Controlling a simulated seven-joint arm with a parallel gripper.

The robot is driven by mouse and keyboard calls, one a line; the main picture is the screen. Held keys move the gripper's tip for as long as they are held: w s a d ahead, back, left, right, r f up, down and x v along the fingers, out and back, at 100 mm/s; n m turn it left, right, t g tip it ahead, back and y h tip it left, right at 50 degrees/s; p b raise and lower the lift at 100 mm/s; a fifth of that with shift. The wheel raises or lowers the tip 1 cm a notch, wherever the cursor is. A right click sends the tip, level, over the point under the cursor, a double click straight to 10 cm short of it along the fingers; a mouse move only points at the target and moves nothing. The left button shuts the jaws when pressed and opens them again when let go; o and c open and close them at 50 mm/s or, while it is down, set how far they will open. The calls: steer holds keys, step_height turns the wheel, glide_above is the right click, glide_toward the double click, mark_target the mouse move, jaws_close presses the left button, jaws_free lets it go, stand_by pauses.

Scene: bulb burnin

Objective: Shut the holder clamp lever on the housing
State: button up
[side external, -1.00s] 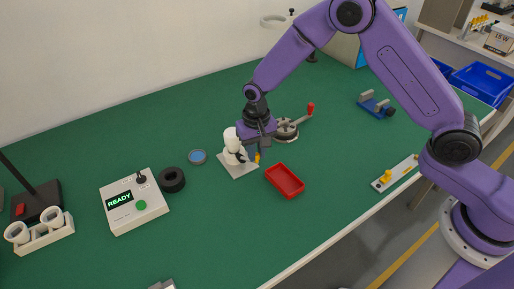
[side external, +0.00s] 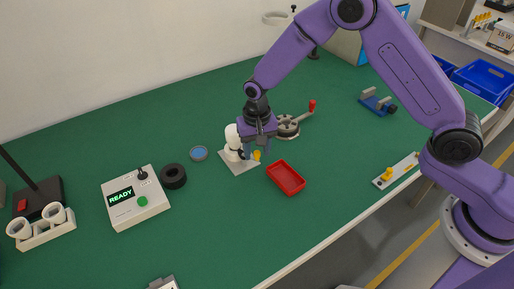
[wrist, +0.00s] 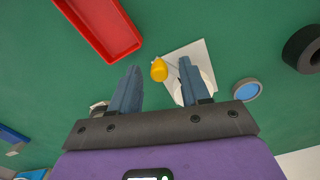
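The white housing (side external: 232,138) stands upright in its holder on a pale square plate (side external: 243,168). The clamp lever's yellow end (side external: 256,155) sticks out on the housing's right side. In the wrist view the yellow lever end (wrist: 159,70) shows in the gap between my fingertips, with the plate (wrist: 196,52) behind it and the housing (wrist: 204,86) partly hidden by the right finger. My gripper (wrist: 159,67) is open and empty, pointing down beside the housing. I cannot tell whether the fingertips touch the lever.
A red tray (side external: 286,178) lies just right of the holder. A round fixture with a red-handled arm (side external: 287,128) is behind my gripper. A black ring (side external: 173,177), a blue disc (side external: 198,154) and a control box reading READY (side external: 136,199) are to the left.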

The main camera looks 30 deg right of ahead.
step_height(320, 180, up, 18)
steer(key=shift+f, duration=0.25)
stand_by(0.5)
stand_by(0.3)
steer(key=s+d+n, duration=0.5)
steer(key=s, duration=0.5)
steer(key=s+d+n, duration=0.5)
steer(key=s, duration=0.6)
steer(key=s+d+n, duration=0.5)
steer(key=s+d, duration=0.1)
steer(key=s, duration=0.5)
steer(key=shift+s+n, duration=0.15)
steer(key=shift+n, duration=0.25)
